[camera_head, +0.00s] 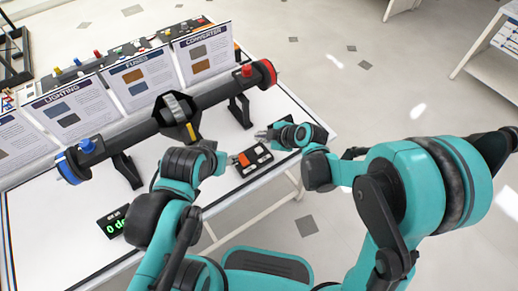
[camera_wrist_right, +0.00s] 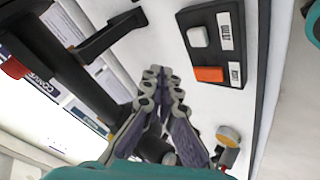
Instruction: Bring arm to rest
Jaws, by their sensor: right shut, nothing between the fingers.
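My right arm (camera_head: 415,185) reaches in from the right over the white table. Its gripper (camera_head: 262,133) is above the table's near right part, just behind a black button box (camera_head: 262,166). In the right wrist view the gripper's fingers (camera_wrist_right: 163,82) are together, with nothing between them. My left arm (camera_head: 180,195) is bent over the table's near edge. Its end is left of the button box, and its fingers are too small and covered to read.
A dark chassis shaft (camera_head: 220,93) with a red end and a blue end stands on black supports. Upright cards (camera_head: 205,52) stand behind it. A display (camera_head: 113,222) with green digits is at the near left. The button box shows an orange button (camera_wrist_right: 209,74).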

